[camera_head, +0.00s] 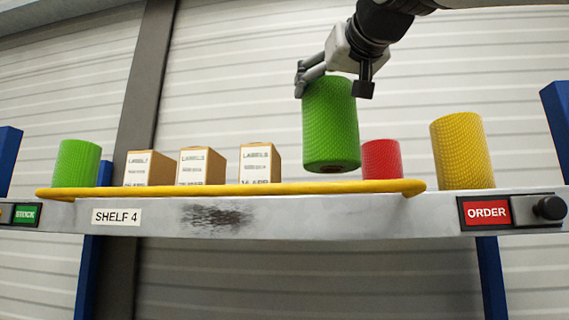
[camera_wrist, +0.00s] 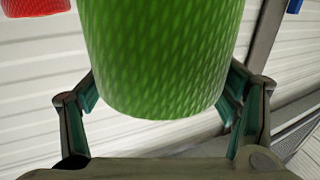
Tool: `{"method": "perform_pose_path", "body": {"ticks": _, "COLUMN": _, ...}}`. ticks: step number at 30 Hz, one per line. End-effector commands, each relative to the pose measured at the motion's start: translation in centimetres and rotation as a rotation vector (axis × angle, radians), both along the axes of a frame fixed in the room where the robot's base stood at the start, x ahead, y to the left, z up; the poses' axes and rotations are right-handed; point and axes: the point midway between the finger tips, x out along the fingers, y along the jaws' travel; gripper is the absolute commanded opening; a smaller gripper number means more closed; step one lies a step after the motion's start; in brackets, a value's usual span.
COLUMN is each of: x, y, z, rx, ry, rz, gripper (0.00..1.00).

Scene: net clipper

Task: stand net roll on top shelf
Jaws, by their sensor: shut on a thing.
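A green net roll (camera_head: 330,128) hangs upright, tilted slightly, from my gripper (camera_head: 328,82) in the head view. My gripper is shut on its upper part. The roll's lower end appears above the shelf's yellow rail, left of a red roll; how far it is from the shelf surface I cannot tell. In the wrist view the green net roll (camera_wrist: 160,60) fills the middle between the two fingers of my gripper (camera_wrist: 162,100). The top shelf (camera_head: 300,212) has a "SHELF 4" label on its front edge.
On the shelf stand another green roll (camera_head: 77,163) at left, three label boxes (camera_head: 202,166), a red roll (camera_head: 382,159) and a yellow roll (camera_head: 461,150). A yellow rail (camera_head: 230,190) runs along the front. An ORDER panel (camera_head: 488,212) is at right, a STOCK panel (camera_head: 25,214) at left.

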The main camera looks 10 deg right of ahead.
Motion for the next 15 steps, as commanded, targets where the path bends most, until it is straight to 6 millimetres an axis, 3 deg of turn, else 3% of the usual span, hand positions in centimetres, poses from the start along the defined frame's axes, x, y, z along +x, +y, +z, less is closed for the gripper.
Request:
{"method": "perform_pose_path", "body": {"ticks": 9, "x": 6.6, "y": -2.7, "z": -0.5, "rx": -0.001, "ry": -0.002, "rz": -0.003, "gripper": 0.2}}
{"method": "perform_pose_path", "body": {"ticks": 15, "x": 8.2, "y": -3.4, "z": -0.7, "rx": -0.001, "ry": -0.005, "rz": -0.002, "gripper": 0.2}}
